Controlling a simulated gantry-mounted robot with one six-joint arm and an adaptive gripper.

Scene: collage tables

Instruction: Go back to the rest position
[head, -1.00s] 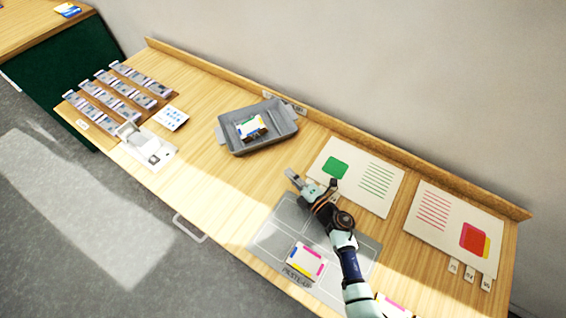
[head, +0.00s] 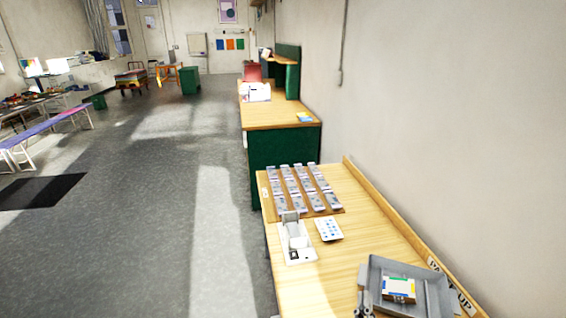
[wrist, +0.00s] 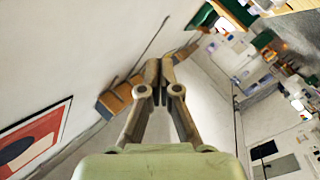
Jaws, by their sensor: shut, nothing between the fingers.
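My gripper (wrist: 158,82) shows in the wrist view with its two fingers brought together at the tips and nothing between them. It points out over the room, with wall and floor behind it. In the head view only a small grey part at the bottom edge, beside the grey tray (head: 446,290), may be my gripper; the rest of the arm is out of that view.
The tray on the wooden table (head: 345,278) holds a small stack of printed cards (head: 398,287). Several strips (head: 305,188) lie on a brown board, near a grey-white device (head: 296,240) and a dotted card (head: 328,229). Open grey floor (head: 150,240) lies left.

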